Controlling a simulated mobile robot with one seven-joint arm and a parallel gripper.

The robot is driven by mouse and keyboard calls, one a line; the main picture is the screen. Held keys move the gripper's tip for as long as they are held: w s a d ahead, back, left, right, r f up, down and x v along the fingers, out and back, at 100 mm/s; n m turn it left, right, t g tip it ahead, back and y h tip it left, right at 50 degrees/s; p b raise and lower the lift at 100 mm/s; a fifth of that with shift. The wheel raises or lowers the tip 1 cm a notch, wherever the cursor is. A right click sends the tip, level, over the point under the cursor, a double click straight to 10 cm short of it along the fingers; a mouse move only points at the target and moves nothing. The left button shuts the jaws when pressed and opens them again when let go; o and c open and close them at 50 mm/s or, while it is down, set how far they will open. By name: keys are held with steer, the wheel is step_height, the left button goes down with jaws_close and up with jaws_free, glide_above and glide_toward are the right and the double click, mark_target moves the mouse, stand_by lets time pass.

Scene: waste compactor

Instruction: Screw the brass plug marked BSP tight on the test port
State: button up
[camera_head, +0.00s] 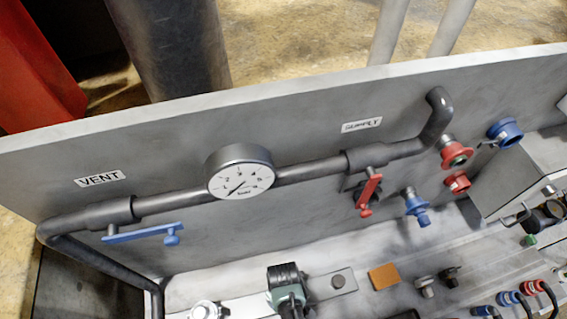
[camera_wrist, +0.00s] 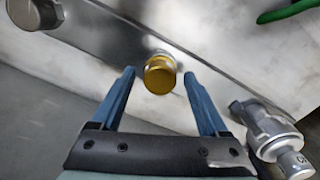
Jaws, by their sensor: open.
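In the wrist view a round brass plug (camera_wrist: 160,74) shows end-on, with a silvery part just behind it on a grey metal strip (camera_wrist: 105,42). Its marking cannot be read, and how far it is screwed in cannot be told. My gripper (camera_wrist: 159,76) is open, its two blue fingers pointing toward the plug. One fingertip is on each side of the plug in the picture, with a gap on both sides. Whether the tips are level with it in depth is unclear. I cannot make out the brass plug in the head view.
In the wrist view a silver fitting (camera_wrist: 275,138) stands close to the right finger, and a grey knob (camera_wrist: 35,12) is at upper left. The head view shows a panel with a gauge (camera_head: 240,172), a blue lever (camera_head: 143,233), a red lever (camera_head: 369,192) and several couplings.

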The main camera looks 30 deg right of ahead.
steer(key=n, duration=0.3)
steer(key=shift+n, duration=0.4)
steer(key=n, duration=0.8)
steer(key=shift+n, duration=0.3)
steer(key=n, duration=0.4)
steer(key=shift+n, duration=0.3)
